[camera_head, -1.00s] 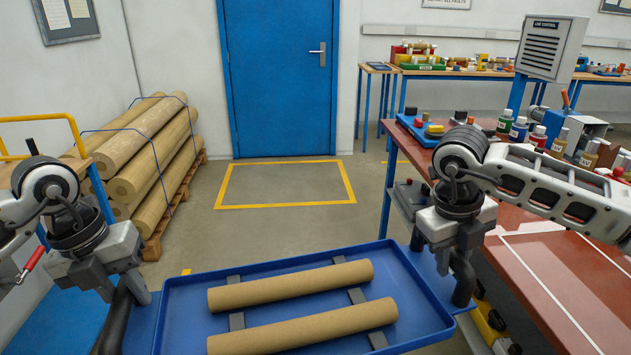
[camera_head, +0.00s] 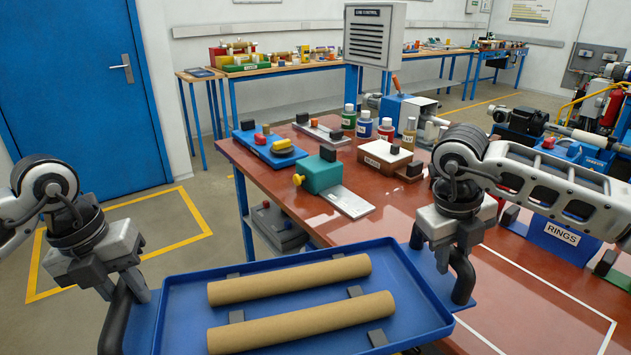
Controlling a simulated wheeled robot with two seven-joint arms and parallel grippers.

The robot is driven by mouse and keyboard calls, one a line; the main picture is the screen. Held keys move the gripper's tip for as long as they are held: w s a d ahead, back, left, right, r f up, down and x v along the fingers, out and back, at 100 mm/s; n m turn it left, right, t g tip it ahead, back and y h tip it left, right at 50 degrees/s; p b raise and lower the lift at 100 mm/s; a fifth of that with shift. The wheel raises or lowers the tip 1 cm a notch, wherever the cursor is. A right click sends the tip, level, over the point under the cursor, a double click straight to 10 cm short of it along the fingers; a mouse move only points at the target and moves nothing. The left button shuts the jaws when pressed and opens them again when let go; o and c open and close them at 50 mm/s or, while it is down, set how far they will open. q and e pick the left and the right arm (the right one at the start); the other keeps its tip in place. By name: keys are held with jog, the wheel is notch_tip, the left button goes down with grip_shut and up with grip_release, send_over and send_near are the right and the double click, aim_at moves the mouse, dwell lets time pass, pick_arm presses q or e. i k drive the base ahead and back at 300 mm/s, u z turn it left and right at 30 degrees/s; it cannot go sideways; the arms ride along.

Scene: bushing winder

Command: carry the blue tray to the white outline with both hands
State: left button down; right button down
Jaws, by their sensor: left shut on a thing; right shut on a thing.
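The blue tray (camera_head: 420,338) is held level in front of me by its black side handles. Two brown cardboard tubes (camera_head: 290,279) (camera_head: 301,322) lie in it on dark grey supports. My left gripper (camera_head: 135,292) is shut on the tray's left handle. My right gripper (camera_head: 455,268) is shut on the right handle. The white outline (camera_head: 562,290) is on the red-brown table top (camera_head: 400,222), right of the tray and partly hidden by the tray and my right arm.
A green block (camera_head: 318,174) with a metal plate, a box (camera_head: 385,160), several bottles and a blue tool tray (camera_head: 268,149) stand on the table's far part. A blue RINGS bin (camera_head: 560,235) is at right. A grey cabinet (camera_head: 374,36) rises behind.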

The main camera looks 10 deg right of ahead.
aim_at(501, 297)
jog(key=z, duration=0.9)
jog(key=i, duration=0.8)
jog(key=z, duration=0.7)
